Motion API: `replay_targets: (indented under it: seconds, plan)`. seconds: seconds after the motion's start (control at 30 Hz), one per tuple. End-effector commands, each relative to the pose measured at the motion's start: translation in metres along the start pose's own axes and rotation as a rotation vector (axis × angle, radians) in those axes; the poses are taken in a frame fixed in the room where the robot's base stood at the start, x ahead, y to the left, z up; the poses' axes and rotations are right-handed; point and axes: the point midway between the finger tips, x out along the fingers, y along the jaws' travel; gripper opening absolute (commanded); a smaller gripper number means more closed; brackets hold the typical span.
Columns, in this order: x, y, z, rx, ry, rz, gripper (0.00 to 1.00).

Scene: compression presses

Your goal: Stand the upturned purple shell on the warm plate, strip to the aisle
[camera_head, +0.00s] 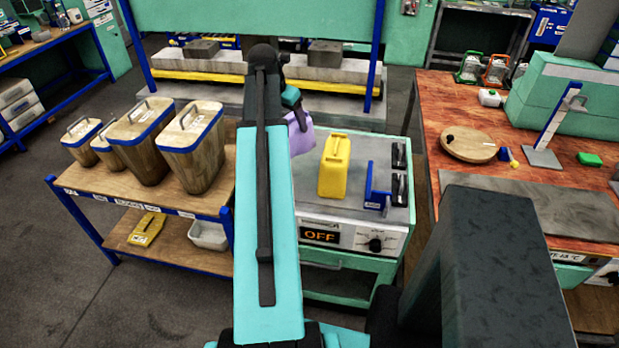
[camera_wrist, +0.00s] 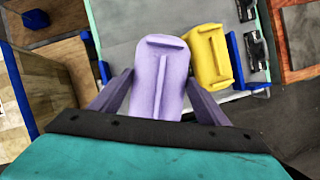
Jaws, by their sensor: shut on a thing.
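The purple shell (camera_wrist: 172,75) is between the two fingers of my gripper (camera_wrist: 158,100) in the wrist view, and the gripper is shut on it. A raised bar crosses its far end and a narrow raised strip runs lengthwise down the face I see. In the head view the purple shell (camera_head: 301,136) hangs below my gripper (camera_head: 291,104), over the back left of the grey warm plate (camera_head: 354,205). My arm hides part of the plate's left side. I cannot tell whether the shell touches the plate.
A yellow shell (camera_head: 335,166) stands on the plate, right of the purple one, with a blue bracket (camera_head: 377,190) beyond it. The panel (camera_head: 320,236) reads OFF. Lidded wooden bins (camera_head: 141,140) stand on the left cart. A wooden bench (camera_head: 454,118) is at right.

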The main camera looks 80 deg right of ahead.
Motion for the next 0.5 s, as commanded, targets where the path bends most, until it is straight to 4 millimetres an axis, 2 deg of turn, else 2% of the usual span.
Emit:
replay_targets:
  seconds: [0.3, 0.5]
  plan:
    - [0.002, 0.000, -0.001, 0.001, 0.000, -0.001, 0.24]
    - [0.015, -0.001, -0.007, 0.000, 0.001, -0.002, 0.24]
